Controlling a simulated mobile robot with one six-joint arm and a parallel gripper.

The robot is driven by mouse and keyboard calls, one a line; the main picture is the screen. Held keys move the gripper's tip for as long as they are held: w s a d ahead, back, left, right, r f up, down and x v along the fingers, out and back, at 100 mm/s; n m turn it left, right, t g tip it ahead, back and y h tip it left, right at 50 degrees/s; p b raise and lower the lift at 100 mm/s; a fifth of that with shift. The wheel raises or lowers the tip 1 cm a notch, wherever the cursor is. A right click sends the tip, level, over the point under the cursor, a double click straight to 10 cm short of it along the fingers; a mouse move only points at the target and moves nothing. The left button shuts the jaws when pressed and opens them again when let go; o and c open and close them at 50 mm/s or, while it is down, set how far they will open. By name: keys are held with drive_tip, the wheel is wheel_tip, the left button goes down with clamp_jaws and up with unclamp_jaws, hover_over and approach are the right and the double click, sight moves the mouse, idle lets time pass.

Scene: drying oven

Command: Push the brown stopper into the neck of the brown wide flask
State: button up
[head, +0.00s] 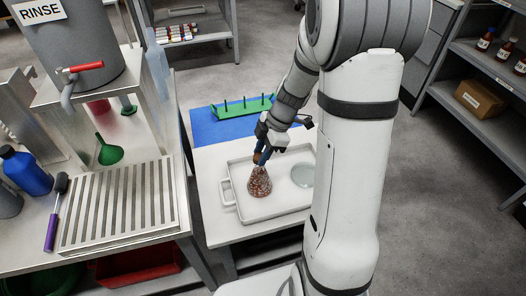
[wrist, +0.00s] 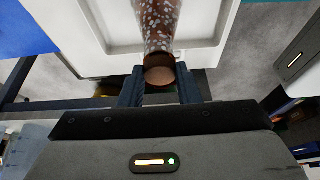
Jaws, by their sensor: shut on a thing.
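The brown wide flask (head: 259,184) stands upright in the white tray, with speckled contents showing through its wall. Its body also shows in the wrist view (wrist: 156,22), beyond the fingertips. My gripper (head: 261,154) reaches down at a tilt to the top of the flask. In the wrist view its dark fingers (wrist: 159,82) lie on both sides of the brown stopper (wrist: 160,75), shut on it. The stopper's round end faces the camera and is in line with the flask neck. How deep it sits in the neck cannot be told.
The white tray (head: 231,212) also holds a pale round dish (head: 303,175) to the right of the flask. A green rack (head: 238,109) stands on a blue mat (head: 205,128) behind. A steel bench with a drain grate (head: 115,208) is at left.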

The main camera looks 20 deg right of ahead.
drive_tip(key=o, duration=1.5)
drive_tip(key=shift+r, duration=0.1)
drive_tip(key=shift+r+p, duration=1.5)
drive_tip(key=shift+r, duration=1.9)
